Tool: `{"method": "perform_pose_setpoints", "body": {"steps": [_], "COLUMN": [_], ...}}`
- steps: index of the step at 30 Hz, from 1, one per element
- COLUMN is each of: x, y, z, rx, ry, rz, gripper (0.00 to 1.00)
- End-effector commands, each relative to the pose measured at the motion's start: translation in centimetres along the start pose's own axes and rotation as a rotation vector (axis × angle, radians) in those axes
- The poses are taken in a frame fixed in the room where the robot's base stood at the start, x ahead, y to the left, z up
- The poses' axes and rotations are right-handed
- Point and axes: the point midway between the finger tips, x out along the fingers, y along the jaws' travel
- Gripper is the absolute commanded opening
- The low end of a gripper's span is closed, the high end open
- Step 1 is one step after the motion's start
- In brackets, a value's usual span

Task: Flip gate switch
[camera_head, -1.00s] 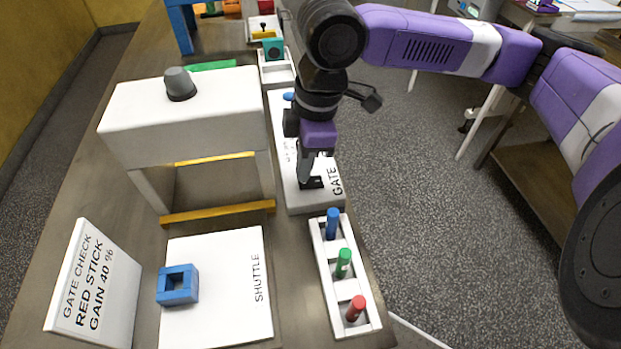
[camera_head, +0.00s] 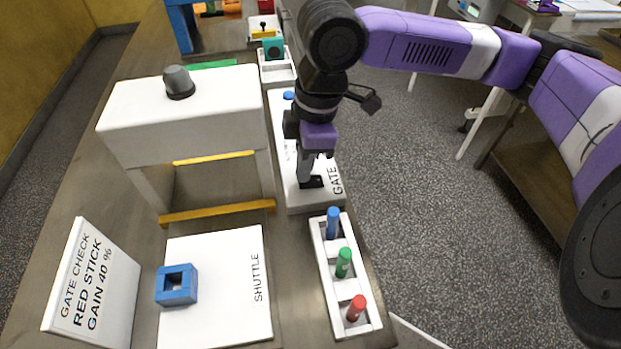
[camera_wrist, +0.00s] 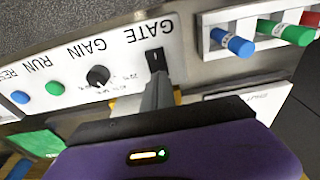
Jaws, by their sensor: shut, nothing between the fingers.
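The gate switch (camera_wrist: 154,60) is a small black rocker on the white control panel (camera_wrist: 60,70), beside the printed word GATE in the wrist view. My gripper (camera_wrist: 158,84) is shut and empty, with its fingertips right at the switch; I cannot tell whether they touch it. In the head view, my gripper (camera_head: 309,180) points down at the near end of the panel (camera_head: 300,202), by the GATE label. The fingers and the dark base around the switch overlap there, so its tilt is hidden.
The panel also carries a black gain knob (camera_wrist: 97,75), a green button (camera_wrist: 54,88) and a blue button (camera_wrist: 20,97). A white rack (camera_head: 345,287) with blue, green and red sticks stands just nearer. A white enrober housing (camera_head: 190,115) stands left.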

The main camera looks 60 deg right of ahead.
Motion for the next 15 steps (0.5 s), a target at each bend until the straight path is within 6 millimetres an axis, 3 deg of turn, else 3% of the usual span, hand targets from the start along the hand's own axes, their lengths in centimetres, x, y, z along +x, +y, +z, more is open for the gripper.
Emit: {"method": "perform_pose_setpoints", "body": {"steps": [15], "x": [0.76], "y": [0.0], "z": [0.13], "rx": [0.0], "ry": [0.0], "rz": [0.0], "gripper": [0.0]}}
